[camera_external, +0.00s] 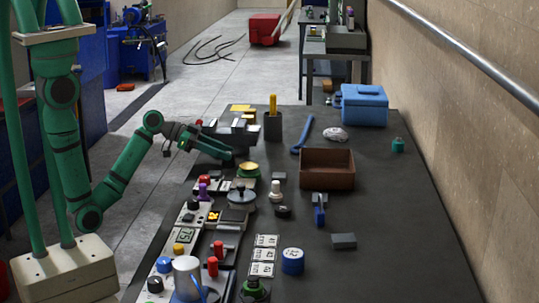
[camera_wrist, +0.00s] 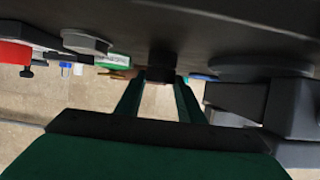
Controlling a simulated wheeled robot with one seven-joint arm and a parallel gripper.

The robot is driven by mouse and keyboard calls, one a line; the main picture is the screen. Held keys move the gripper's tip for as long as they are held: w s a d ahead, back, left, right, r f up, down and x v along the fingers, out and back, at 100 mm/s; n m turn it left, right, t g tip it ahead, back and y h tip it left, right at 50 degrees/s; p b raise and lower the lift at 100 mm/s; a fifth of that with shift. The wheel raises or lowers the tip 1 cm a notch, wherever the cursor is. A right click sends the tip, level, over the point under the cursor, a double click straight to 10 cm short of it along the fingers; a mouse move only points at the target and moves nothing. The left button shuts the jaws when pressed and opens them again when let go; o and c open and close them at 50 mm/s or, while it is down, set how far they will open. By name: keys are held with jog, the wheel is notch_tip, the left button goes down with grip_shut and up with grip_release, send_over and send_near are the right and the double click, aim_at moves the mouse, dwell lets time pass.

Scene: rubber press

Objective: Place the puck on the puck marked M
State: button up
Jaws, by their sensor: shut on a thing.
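My gripper (camera_external: 229,154) reaches over the far left part of the dark bench, low among small parts. In the wrist view my gripper (camera_wrist: 160,82) has its two green fingers close on a small dark thing (camera_wrist: 160,66); I cannot tell for sure whether this is the puck. In the outside view that thing is not clear. A blue round puck (camera_external: 292,264) with a pale marked top stands on the bench at the front middle. Its mark is too small to read, so I cannot confirm an M. It is well apart from my gripper.
A yellow-topped round piece (camera_external: 249,168) and a black knob (camera_external: 241,194) stand near my gripper. A dark holder (camera_external: 272,125) with a yellow stick is behind. A brown open box (camera_external: 327,181) and a blue case (camera_external: 362,115) stand right. The bench's right front (camera_external: 405,245) is clear.

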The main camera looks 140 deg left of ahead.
jog(key=shift+f, duration=0.1)
jog(key=o, duration=1)
jog(key=shift+s+d+r, duration=0.1)
jog(key=shift+r, duration=0.1)
jog(key=v, duration=0.7)
jog(key=shift+d, duration=0.1)
